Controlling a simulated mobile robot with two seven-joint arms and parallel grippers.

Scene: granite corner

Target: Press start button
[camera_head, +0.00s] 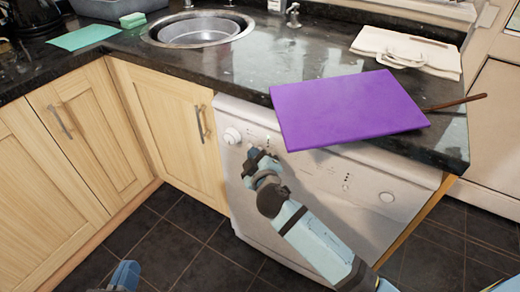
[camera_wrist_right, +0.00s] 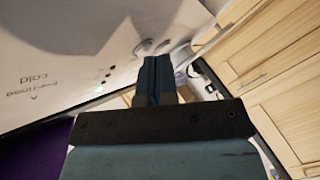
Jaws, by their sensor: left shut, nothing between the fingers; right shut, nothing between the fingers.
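A white dishwasher (camera_head: 310,205) stands under the counter, with its control panel along the top of its front. The panel has a round dial (camera_head: 232,136) at the left, small marks in the middle and a round control (camera_head: 386,197) at the right. I cannot read which control is the start button. My right gripper (camera_head: 259,158) is shut and empty, in front of the panel's left part, right of the dial. In the right wrist view its shut fingers (camera_wrist_right: 154,78) are close to the panel (camera_wrist_right: 60,55); contact is unclear. My left gripper (camera_head: 126,276) is low at the bottom left, shut and empty.
A purple board (camera_head: 345,108) lies on the dark counter (camera_head: 285,62) and overhangs its front edge above the panel. A wooden handle (camera_head: 458,102) sticks out beyond it. A white bag-like item (camera_head: 408,50), a sink (camera_head: 198,30) and wooden cabinets (camera_head: 165,118) are around.

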